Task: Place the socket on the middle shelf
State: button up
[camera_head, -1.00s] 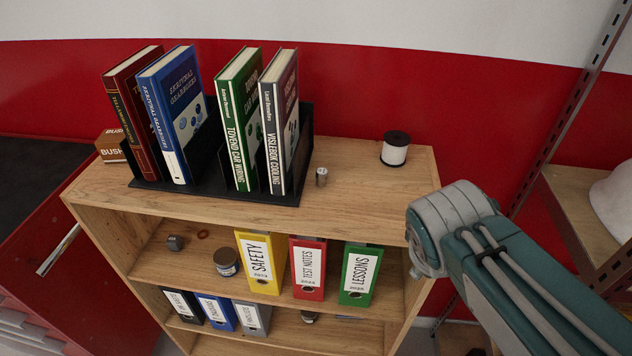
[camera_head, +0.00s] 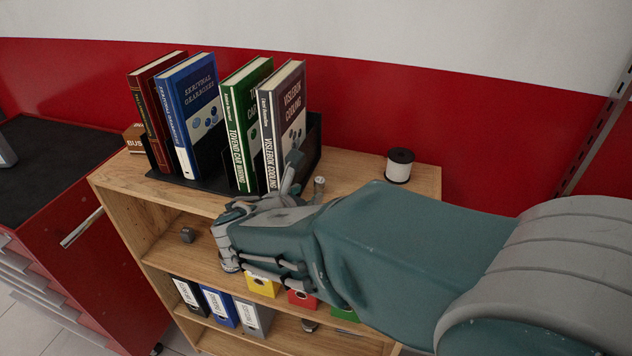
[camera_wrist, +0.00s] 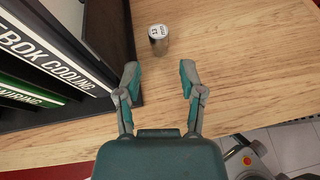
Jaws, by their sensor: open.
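The socket (camera_head: 319,187) is a small silver metal cylinder standing upright on the wooden top of the shelf unit, right of the book rack. It also shows in the wrist view (camera_wrist: 158,39), ahead of the fingertips, with dark marking on its upper face. My gripper (camera_wrist: 159,80) is open and empty, its two fingers spread either side of a line toward the socket, apart from it. In the head view my gripper (camera_head: 292,170) is over the shelf's front, left of the socket. The middle shelf (camera_head: 205,262) is partly hidden by my arm.
The black book rack (camera_head: 215,184) with several books stands close left of the socket. A spool (camera_head: 399,165) stands at the back right.

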aim_at(316, 183)
jog(key=shift+x, duration=0.85)
jog(key=x, duration=0.5)
jog(key=shift+w+r, duration=0.2)
jog(key=shift+w, duration=0.05)
grip_shut()
